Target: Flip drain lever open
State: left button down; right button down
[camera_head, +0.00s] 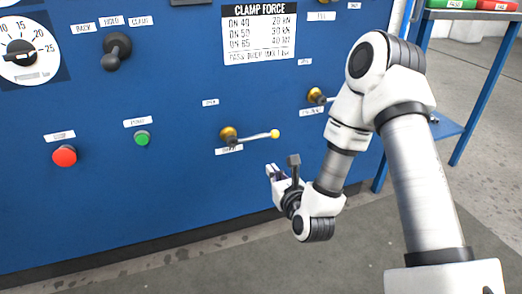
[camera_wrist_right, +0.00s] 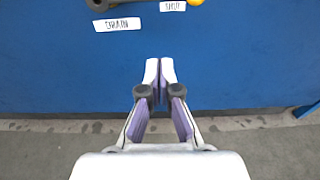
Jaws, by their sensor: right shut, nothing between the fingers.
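The drain lever (camera_head: 250,136) is on the blue panel, with a brass hub at its left and a thin handle pointing right to a yellow knob. My left gripper is not in view.
A second brass-hubbed lever (camera_head: 317,96) is up and right, partly hidden by my right arm. A red button (camera_head: 65,156), a green button (camera_head: 142,138) and a black selector lever (camera_head: 116,48) are on the left. A blue-framed stand (camera_head: 473,108) is at the right.

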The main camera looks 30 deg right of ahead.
aim_at(254, 138)
jog(key=shift+w, duration=0.1)
jog(key=b+x, duration=0.5)
jog(key=x, duration=0.5)
jog(key=shift+d+r, duration=0.1)
jog(key=shift+r, duration=0.05)
jog(key=r, duration=0.1)
jog(key=s+r, duration=0.1)
jog(key=r, duration=0.1)
jog(key=shift+r+b, duration=0.3)
jog(key=shift+b, duration=0.1)
